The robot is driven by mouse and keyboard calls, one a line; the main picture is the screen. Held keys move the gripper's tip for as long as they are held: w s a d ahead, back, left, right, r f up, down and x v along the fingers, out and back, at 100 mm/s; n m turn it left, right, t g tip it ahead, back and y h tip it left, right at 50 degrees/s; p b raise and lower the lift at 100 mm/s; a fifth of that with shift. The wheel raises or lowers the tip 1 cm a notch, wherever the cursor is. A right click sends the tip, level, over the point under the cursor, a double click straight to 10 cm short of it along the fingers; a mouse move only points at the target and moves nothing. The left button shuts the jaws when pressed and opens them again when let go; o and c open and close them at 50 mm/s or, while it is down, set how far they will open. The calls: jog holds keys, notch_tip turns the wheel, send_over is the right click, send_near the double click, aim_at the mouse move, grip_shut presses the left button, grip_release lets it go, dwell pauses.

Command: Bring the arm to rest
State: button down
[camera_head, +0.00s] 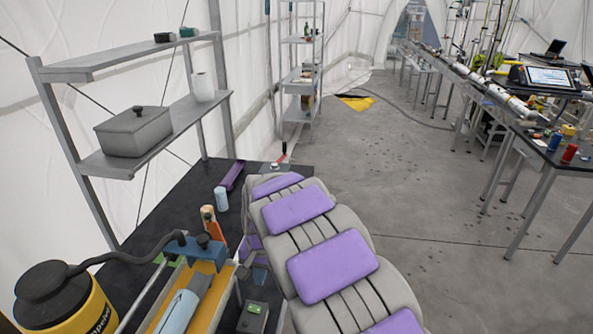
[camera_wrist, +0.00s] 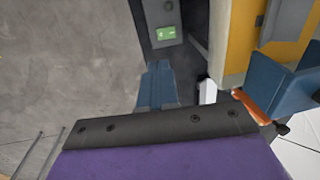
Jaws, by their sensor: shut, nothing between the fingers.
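The fingers are shut and hold nothing. In the head view the gripper (camera_head: 259,262) is small and partly hidden behind my grey and purple padded parts. It is beside the yellow tray assembly (camera_head: 206,303) with its blue bracket (camera_head: 205,250). A small grey box with a green display (camera_head: 253,317) is close by; it also shows in the wrist view (camera_wrist: 166,32), beyond the fingertips.
A yellow and black canister (camera_head: 68,300) stands at the lower left. A light blue cylinder (camera_head: 221,198) and a purple bar (camera_head: 233,176) are on the dark surface (camera_head: 180,215). Shelves (camera_head: 170,125) line the left. Open concrete floor (camera_head: 430,200) lies right of me, before the workbenches (camera_head: 555,165).

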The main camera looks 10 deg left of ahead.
jog(key=s+d+r, duration=0.4)
jog(key=s+d, duration=0.1)
jog(key=d, duration=0.5)
jog(key=s+d+r, duration=0.4)
jog(key=s+d, duration=0.2)
jog(key=d, duration=0.4)
jog(key=s+d+g, duration=0.1)
jog(key=s+d, duration=0.3)
jog(key=s, duration=0.7)
jog(key=s+d+n+g+h, duration=0.1)
jog(key=s+d, duration=0.3)
jog(key=s, duration=0.7)
jog(key=shift+s+d, duration=0.3)
jog(key=shift+d, duration=0.1)
jog(key=shift+a+r, duration=0.1)
jog(key=shift+a, duration=0.05)
